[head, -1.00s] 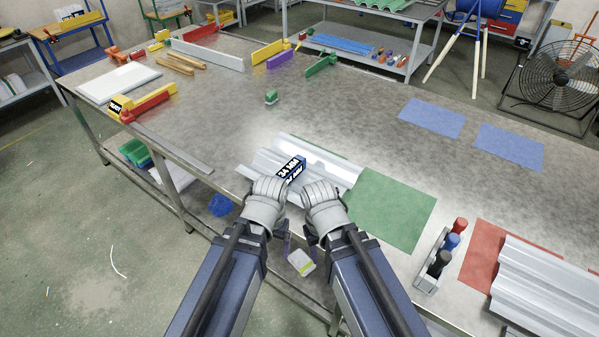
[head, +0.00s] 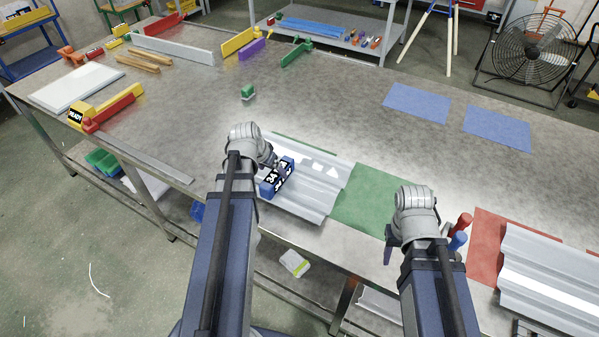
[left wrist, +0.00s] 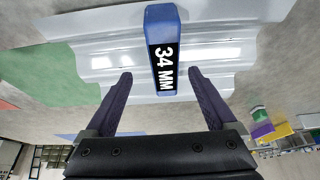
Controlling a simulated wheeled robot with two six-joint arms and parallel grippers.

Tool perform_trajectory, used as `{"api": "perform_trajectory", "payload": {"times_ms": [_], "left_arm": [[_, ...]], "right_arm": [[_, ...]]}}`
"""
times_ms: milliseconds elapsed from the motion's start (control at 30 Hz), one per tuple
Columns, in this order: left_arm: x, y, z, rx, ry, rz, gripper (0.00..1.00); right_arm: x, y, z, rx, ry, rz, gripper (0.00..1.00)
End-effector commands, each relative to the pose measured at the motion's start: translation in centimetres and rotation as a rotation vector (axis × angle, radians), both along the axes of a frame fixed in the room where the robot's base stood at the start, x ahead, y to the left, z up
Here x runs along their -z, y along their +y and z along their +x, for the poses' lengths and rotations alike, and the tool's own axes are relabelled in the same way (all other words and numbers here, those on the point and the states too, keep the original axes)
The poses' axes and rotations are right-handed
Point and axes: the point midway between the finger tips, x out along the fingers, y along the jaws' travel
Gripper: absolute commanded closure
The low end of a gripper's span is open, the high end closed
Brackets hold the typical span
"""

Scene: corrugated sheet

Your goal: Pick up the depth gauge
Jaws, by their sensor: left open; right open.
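The depth gauge is a blue block with a black "34 MM" label (head: 274,181). It lies on the silver corrugated sheet (head: 316,192) near the table's front edge. My left gripper (head: 281,170) is at the gauge in the head view. In the left wrist view, its open purple fingers (left wrist: 160,76) point toward the gauge (left wrist: 162,50), one on each side of its near end, with gaps on both sides. My right gripper (head: 389,246) hangs near the front edge, right of the green mat, away from the gauge. Its fingertips are partly hidden.
The green mat (head: 368,203) lies partly under the sheet. A second corrugated sheet (head: 550,275) lies on a red mat (head: 487,233) at right. A small green block (head: 248,91) stands behind. The table's middle is mostly clear.

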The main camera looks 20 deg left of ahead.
Motion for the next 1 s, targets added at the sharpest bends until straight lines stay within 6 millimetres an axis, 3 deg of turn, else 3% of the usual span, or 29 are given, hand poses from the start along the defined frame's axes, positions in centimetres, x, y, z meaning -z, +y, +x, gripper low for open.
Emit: {"api": "perform_trajectory", "payload": {"times_ms": [233,500,767,1000], "left_arm": [[0.2,0.6,0.1,-0.004,-0.007,0.002,0.1],[2.4,0.5,1.0,-0.004,-0.006,0.001,0.1],[2.7,0.5,1.3,-0.004,-0.006,0.001,0.1],[5.0,0.8,2.8,-0.003,-0.006,0.001,0.1]], "right_arm": [[0.3,0.0,0.0,0.0,0.0,0.0,0.5],[2.5,0.0,0.0,0.0,0.0,0.0,0.5],[2.7,0.0,0.0,0.0,0.0,0.0,0.5],[5.1,0.0,0.0,0.0,0.0,0.0,0.5]]}}
